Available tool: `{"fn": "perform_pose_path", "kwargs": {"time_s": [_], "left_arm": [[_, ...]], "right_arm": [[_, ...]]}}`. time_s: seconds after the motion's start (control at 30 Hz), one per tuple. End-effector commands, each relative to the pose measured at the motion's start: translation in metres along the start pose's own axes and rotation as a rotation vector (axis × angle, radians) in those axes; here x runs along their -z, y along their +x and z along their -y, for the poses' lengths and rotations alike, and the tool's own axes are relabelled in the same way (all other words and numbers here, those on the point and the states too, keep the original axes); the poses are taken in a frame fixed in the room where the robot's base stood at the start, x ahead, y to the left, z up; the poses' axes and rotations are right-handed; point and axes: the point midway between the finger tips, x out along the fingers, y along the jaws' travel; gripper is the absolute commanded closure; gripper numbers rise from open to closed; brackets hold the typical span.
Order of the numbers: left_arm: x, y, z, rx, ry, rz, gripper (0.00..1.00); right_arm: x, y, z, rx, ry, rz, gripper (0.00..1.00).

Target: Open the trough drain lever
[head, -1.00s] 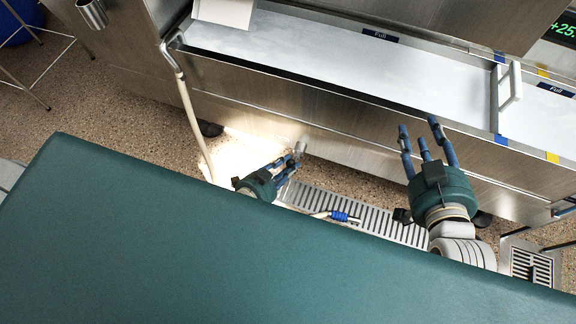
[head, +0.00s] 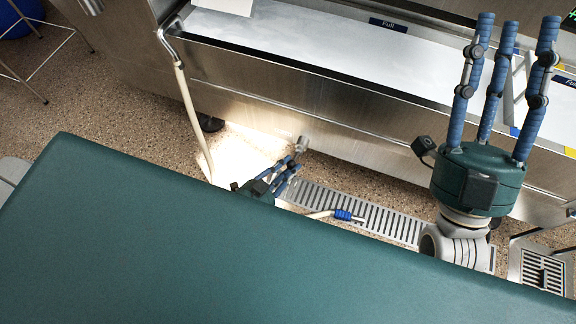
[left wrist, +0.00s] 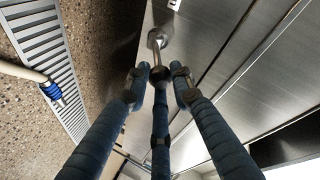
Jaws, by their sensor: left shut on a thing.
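The drain lever (head: 301,144) shows as a small grey knob low at the front of the steel trough (head: 330,70). In the left wrist view its pale metal end (left wrist: 158,37) sits just beyond my fingertips. My left gripper (head: 291,166) is low by the trough's front, partly hidden by the green surface. Its blue fingers (left wrist: 158,78) are drawn together and shut on the lever, whose gripped part is mostly hidden. My right gripper (head: 506,40) is raised in front of the trough at the right, its three fingers spread, open and empty.
A large green surface (head: 200,240) fills the foreground and hides part of both arms. A floor drain grate (head: 375,220) and a hose with a blue fitting (head: 343,215) lie below. A pale hose (head: 190,115) hangs at the trough's left end. A second grate (head: 541,268) is at right.

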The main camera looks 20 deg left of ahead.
Motion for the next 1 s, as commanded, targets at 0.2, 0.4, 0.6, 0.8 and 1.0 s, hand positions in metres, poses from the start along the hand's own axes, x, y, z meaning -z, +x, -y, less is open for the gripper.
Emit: {"fn": "perform_pose_path", "kwargs": {"time_s": [0.2, 0.4, 0.6, 0.8, 1.0], "left_arm": [[-0.006, -0.002, -0.008, -0.011, -0.001, 0.012, 1.00], [-0.007, -0.003, -0.009, -0.012, -0.001, 0.013, 1.00], [-0.007, -0.003, -0.009, -0.013, -0.001, 0.014, 1.00], [-0.006, -0.002, -0.007, -0.010, -0.001, 0.011, 0.58], [-0.004, -0.002, -0.005, -0.006, 0.000, 0.007, 0.58]], "right_arm": [[0.011, -0.002, 0.001, 0.002, 0.003, -0.052, 0.60], [0.013, -0.002, 0.001, 0.002, 0.003, -0.059, 0.60], [0.013, -0.002, 0.001, 0.002, 0.004, -0.058, 0.60], [0.013, -0.002, 0.001, 0.002, 0.004, -0.058, 0.60], [0.013, -0.001, 0.001, 0.002, 0.003, -0.058, 0.60]]}}
